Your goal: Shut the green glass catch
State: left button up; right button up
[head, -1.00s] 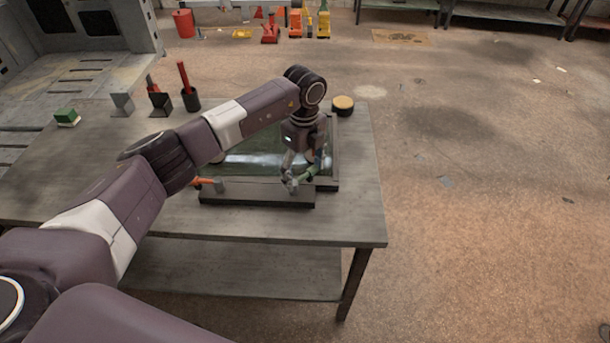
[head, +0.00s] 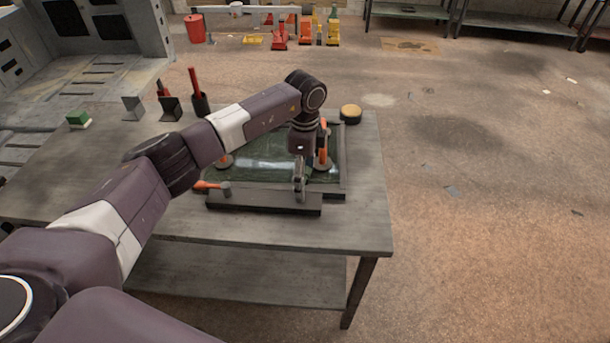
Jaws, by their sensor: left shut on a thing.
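A dark green glass pane (head: 265,170) lies in a grey frame on the bench, with a dark bar (head: 262,202) along its front edge. My left gripper (head: 299,193) points down at the right part of this bar. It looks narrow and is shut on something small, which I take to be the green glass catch. The catch itself is hidden by the fingers, so I cannot tell its angle. An orange-handled catch (head: 208,185) sits at the bar's left end. Orange parts (head: 323,158) stand on the right of the pane, behind the gripper. My right gripper is not in view.
On the bench (head: 365,215) stand a round yellow-topped tin (head: 350,114), a dark cup with a red-handled tool (head: 200,101), grey metal brackets (head: 132,108) and a green block (head: 78,118). The bench's right strip is bare. Open floor lies to the right.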

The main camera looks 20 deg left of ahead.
aim_at(306, 179)
pick_arm(q)
jog(key=shift+w+r, duration=0.2)
jog(key=shift+w, duration=0.05)
jog(key=o, duration=1.5)
jog(key=shift+o, duration=0.2)
jog(key=shift+w+f, duration=0.1)
jog(key=shift+f, duration=0.05)
jog(key=shift+r, duration=0.45)
notch_tip(306, 179, up, 11)
jog(key=shift+d, duration=0.1)
